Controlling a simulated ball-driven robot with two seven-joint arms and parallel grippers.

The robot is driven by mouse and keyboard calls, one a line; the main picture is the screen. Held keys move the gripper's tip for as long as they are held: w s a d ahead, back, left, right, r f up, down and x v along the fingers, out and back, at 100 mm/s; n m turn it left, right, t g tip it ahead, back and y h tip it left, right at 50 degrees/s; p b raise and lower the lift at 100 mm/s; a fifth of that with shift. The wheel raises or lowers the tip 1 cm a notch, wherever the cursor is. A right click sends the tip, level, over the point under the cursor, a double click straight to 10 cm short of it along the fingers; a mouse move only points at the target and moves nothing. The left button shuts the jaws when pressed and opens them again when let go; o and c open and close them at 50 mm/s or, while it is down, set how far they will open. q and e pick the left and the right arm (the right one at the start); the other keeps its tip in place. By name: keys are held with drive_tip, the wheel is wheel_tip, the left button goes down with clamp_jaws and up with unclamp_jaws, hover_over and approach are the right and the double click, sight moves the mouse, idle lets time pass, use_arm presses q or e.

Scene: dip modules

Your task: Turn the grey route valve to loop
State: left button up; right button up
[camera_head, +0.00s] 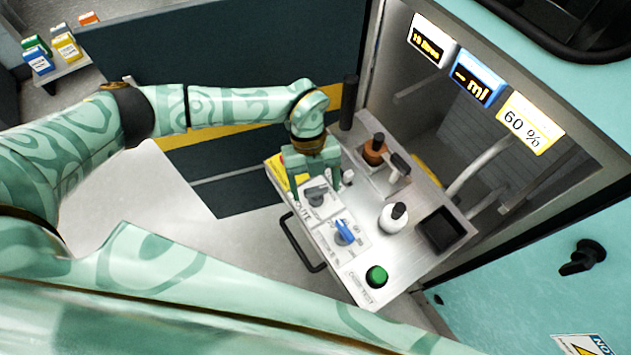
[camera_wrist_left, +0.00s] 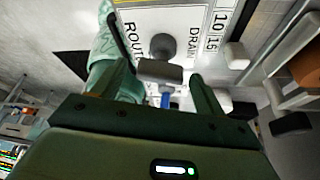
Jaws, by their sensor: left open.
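The grey route valve (camera_head: 316,196) stands on the panel beside the printed word ROUTE. In the left wrist view its round base and grey bar handle (camera_wrist_left: 160,71) show, with ROUTE on the left and DRAIN on the right. I cannot tell which label the handle points to. My left gripper (camera_head: 318,188) is open and points down over the valve. In the left wrist view the handle lies between the spread fingers (camera_wrist_left: 165,88), nearer the left one; contact cannot be judged. My right gripper is not in view.
A blue valve (camera_head: 344,232) and a green button (camera_head: 376,276) sit close by on the panel. A white bottle (camera_head: 392,217), a brown-orange container (camera_head: 375,150) and a black recess (camera_head: 440,230) lie to the right. A black rail handle (camera_head: 300,243) runs along the panel's front edge.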

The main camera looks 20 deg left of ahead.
use_arm(q)
drive_tip(key=c, duration=1)
drive_tip(key=shift+m, duration=0.3)
drive_tip(key=m+y, duration=0.1)
drive_tip(key=m, duration=0.1)
drive_tip(key=shift+w+d+r+m+p, duration=0.1)
drive_tip(key=shift+m+p, duration=0.2)
drive_tip(key=shift+p, duration=0.05)
drive_tip(key=m, duration=0.1)
drive_tip(key=m+y, duration=0.1)
drive_tip(key=m, duration=0.1)
drive_tip(key=shift+d+m+g+y, duration=0.1)
drive_tip(key=shift+m+g+y, duration=0.2)
drive_tip(key=m, duration=0.2)
drive_tip(key=m+y+p, duration=0.1)
drive_tip(key=m, duration=0.1)
drive_tip(key=shift+d+y, duration=0.1)
drive_tip(key=shift+y, duration=0.2)
drive_tip(key=shift+m+t+y, duration=0.4)
drive_tip(key=shift+m+y, duration=0.1)
drive_tip(key=shift+m, duration=1.3)
